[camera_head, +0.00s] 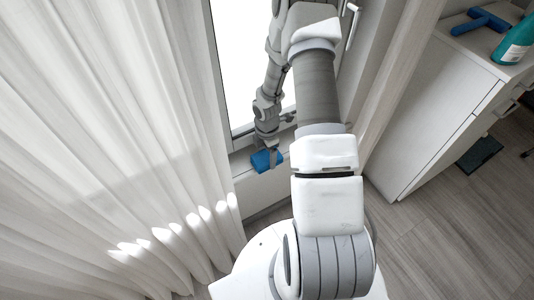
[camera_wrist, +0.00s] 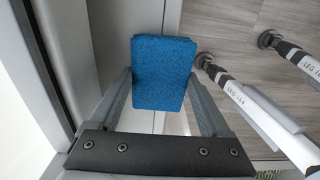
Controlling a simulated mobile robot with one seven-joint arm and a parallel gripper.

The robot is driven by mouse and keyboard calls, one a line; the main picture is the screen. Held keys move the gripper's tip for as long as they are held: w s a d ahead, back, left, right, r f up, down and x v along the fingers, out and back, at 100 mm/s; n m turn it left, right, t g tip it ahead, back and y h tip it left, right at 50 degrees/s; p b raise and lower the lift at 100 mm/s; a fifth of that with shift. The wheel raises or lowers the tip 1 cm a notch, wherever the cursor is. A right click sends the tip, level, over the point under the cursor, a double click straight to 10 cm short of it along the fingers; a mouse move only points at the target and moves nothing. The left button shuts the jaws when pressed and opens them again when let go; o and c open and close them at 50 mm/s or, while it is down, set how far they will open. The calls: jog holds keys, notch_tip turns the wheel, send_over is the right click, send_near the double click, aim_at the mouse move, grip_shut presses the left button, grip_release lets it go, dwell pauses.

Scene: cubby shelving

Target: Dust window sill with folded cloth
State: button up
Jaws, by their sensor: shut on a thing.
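A blue folded cloth (camera_head: 267,161) is at the window sill (camera_head: 242,160), in the middle of the head view. My gripper (camera_head: 268,148) is shut on the cloth from above. In the wrist view, the blue cloth (camera_wrist: 162,72) fills the space between the two fingers of my gripper (camera_wrist: 160,85). The pale sill (camera_wrist: 110,45) runs beside and below it. I cannot tell whether the cloth touches the sill. My arm hides part of the sill and window in the head view.
A white curtain (camera_head: 110,130) hangs close on the left. A white cabinet (camera_head: 440,105) on the right bears a teal bottle (camera_head: 514,42) and a blue squeegee-like tool (camera_head: 480,22). The window handle (camera_head: 352,22) juts out. Labelled metal legs (camera_wrist: 255,105) stand right in the wrist view.

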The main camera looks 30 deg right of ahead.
jog(key=s+r+p, duration=0.3)
jog(key=s+r, duration=0.1)
jog(key=shift+s+r, duration=0.3)
jog(key=shift+r, duration=0.05)
jog(key=shift+d, duration=0.1)
dwell(0.4)
